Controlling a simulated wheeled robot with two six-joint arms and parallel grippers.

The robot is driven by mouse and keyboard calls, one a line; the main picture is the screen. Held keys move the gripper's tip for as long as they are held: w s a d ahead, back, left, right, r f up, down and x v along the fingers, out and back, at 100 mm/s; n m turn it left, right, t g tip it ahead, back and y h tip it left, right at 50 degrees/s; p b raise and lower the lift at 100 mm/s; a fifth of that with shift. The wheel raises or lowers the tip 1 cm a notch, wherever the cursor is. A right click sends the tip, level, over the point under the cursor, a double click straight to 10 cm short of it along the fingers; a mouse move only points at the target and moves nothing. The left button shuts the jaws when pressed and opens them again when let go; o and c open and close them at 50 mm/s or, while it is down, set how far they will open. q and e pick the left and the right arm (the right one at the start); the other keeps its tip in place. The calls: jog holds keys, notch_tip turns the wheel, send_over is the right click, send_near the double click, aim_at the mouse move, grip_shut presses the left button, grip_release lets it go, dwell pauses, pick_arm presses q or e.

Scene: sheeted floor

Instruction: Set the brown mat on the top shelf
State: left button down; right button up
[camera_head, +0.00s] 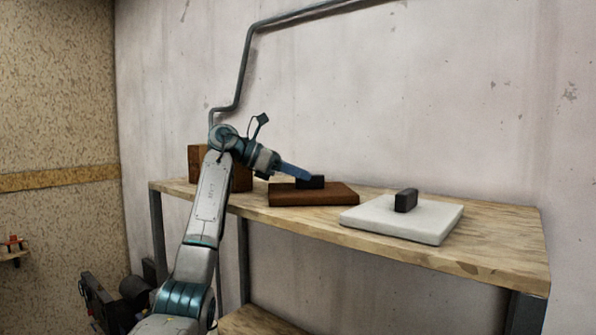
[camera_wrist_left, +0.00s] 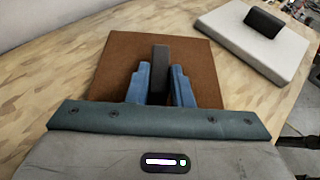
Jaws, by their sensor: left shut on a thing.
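The brown mat (camera_head: 318,196) is a flat square slab with a black block handle (camera_head: 311,182) on top. It is at the top shelf (camera_head: 480,245), left of the white slab; whether it rests fully on the wood I cannot tell. It also shows in the left wrist view (camera_wrist_left: 205,58). My left gripper (camera_head: 303,176) reaches in from the left and is shut on the mat's black handle, with blue fingers on both sides of it (camera_wrist_left: 160,85). My right gripper is not in view.
A white slab (camera_head: 400,220) with its own black handle (camera_head: 406,200) lies right of the brown mat. A brown wooden box (camera_head: 242,178) stands behind my left arm at the shelf's left end. Bare wood remains at the right end. A lower shelf (camera_head: 255,322) shows below.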

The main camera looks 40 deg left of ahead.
pick_arm(q)
jog(key=shift+s+d, duration=0.1)
jog(key=c, duration=1.4)
grip_release()
jog(key=shift+o, duration=0.6)
jog(key=shift+f, duration=0.1)
jog(key=shift+s+a, duration=0.1)
jog(key=shift+a, duration=0.15)
jog(key=b+v, duration=0.4)
jog(key=v, duration=0.7)
jog(key=shift+s+r, duration=0.2)
jog(key=shift+r, duration=0.2)
jog(key=shift+a, duration=0.1)
